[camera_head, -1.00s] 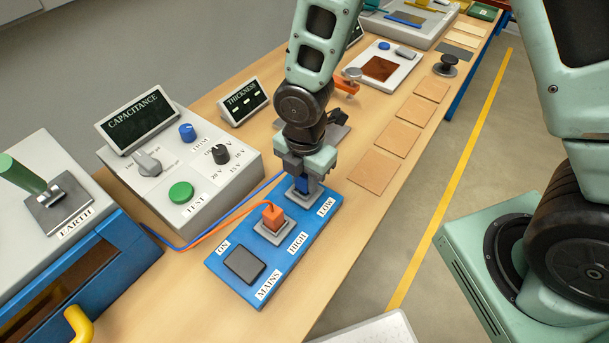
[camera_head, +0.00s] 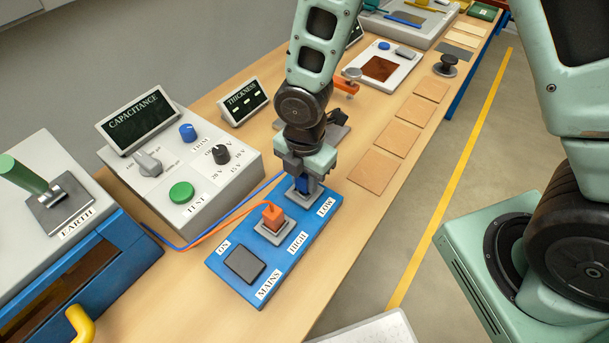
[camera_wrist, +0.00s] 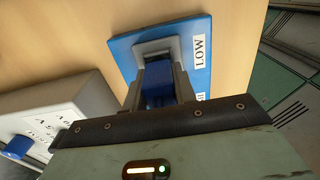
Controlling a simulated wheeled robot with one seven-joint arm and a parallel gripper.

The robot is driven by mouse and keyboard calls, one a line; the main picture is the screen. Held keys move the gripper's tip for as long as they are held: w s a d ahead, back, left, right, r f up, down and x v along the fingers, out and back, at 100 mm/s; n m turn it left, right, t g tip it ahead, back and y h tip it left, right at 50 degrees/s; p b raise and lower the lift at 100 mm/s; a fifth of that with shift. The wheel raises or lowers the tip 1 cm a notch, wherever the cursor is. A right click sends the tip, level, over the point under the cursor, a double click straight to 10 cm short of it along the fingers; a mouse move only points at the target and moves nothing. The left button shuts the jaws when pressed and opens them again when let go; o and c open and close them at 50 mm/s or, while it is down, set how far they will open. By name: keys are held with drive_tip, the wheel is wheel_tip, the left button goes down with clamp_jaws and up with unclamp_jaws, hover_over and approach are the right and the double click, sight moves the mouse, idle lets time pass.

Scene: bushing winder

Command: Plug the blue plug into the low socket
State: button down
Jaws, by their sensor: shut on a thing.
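The blue plug (camera_head: 303,184) is between the fingers of my gripper (camera_head: 302,182), at the low socket (camera_head: 291,197) on the blue mains board (camera_head: 232,284). In the wrist view, my gripper (camera_wrist: 158,88) is shut on the blue plug (camera_wrist: 158,84), which stands over the grey frame of the low socket (camera_wrist: 141,49). The fingers hide the plug's lower end, so I cannot tell how deep it sits. The "LOW" label (camera_head: 326,207) is beside it. An orange plug (camera_head: 272,214) stands in the high socket (camera_head: 272,233), next to it.
A black switch (camera_head: 244,264) is at the board's near end. The capacitance box (camera_head: 172,172) with its knobs stands to the left. Blue and orange cables run between box and board. Tan sheets (camera_head: 374,171) lie to the right on the table.

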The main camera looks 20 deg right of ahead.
drive_tip(key=shift+f+b, duration=0.4)
drive_tip(key=shift+f, duration=0.1)
drive_tip(key=shift+r, duration=0.15)
drive_tip(key=shift+r+p, duration=0.35)
drive_tip(key=shift+p, duration=0.15)
drive_tip(key=shift+f, duration=0.45)
idle(2.1)
drive_tip(key=shift+r, duration=0.15)
drive_tip(key=shift+r, duration=0.3)
drive_tip(key=shift+p, duration=0.4)
idle(1.2)
drive_tip(key=shift+f+b, duration=0.4)
drive_tip(key=shift+f, duration=0.1)
